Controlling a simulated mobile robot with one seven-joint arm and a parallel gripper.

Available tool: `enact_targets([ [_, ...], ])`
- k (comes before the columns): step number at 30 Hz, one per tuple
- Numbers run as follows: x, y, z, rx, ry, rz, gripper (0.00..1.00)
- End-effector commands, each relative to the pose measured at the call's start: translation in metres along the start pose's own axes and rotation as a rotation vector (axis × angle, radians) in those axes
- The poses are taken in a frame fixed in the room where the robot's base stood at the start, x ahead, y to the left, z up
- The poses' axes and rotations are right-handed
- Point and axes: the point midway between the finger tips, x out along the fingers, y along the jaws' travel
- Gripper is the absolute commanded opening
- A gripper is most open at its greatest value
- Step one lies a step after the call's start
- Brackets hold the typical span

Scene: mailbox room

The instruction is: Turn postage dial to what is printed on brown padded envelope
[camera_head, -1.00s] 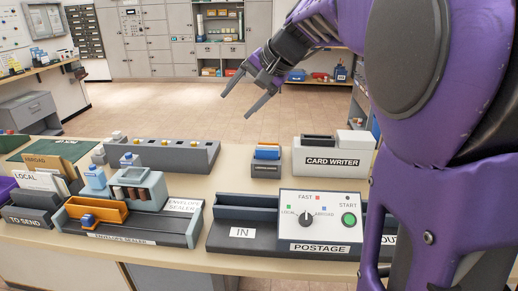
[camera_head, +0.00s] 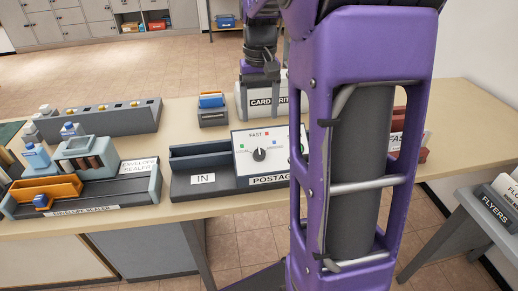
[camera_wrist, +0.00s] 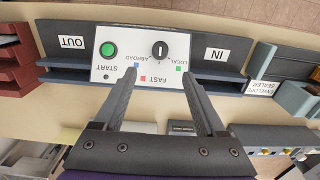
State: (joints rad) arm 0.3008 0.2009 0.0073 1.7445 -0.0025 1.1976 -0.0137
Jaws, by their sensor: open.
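The postage machine (camera_head: 215,180) stands on the counter with a white panel. Its black dial (camera_head: 259,154) has a pale mark roughly upright, towards the FAST side; the exact setting is hard to tell. The wrist view shows the dial (camera_wrist: 160,49) upside down, with LOCAL by a green square, FAST by a red one and ABROAD by a blue one. My gripper (camera_wrist: 158,77) is open and empty, its fingers pointing at the panel, apart from the dial in the picture. In the head view my arm covers the panel's right part. I see no brown padded envelope.
The card writer (camera_head: 248,101) stands behind the postage machine, partly hidden by my arm. The envelope sealer (camera_head: 110,195) is to the left. A green START button (camera_wrist: 108,49) is beside the dial. A FLYERS box (camera_head: 497,208) is at the far right.

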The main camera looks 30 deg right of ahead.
Motion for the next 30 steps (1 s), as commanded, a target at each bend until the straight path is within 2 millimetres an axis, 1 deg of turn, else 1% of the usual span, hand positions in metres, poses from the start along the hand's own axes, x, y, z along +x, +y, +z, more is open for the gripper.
enact_targets([
  [1, 0.014, 0.0, 0.001, 0.0, -0.004, 0.0, 0.73],
  [9, 0.073, 0.0, 0.001, 0.001, -0.004, -0.001, 0.73],
  [12, 0.091, 0.0, 0.001, 0.001, -0.003, -0.001, 0.73],
  [15, 0.105, 0.0, 0.0, 0.001, -0.001, -0.001, 0.73],
  [18, 0.115, 0.0, 0.0, 0.002, -0.001, -0.001, 0.73],
  [21, 0.12, 0.0, 0.0, 0.002, 0.0, -0.001, 0.73],
  [30, 0.121, 0.0, 0.0, 0.001, 0.002, -0.001, 0.73],
])
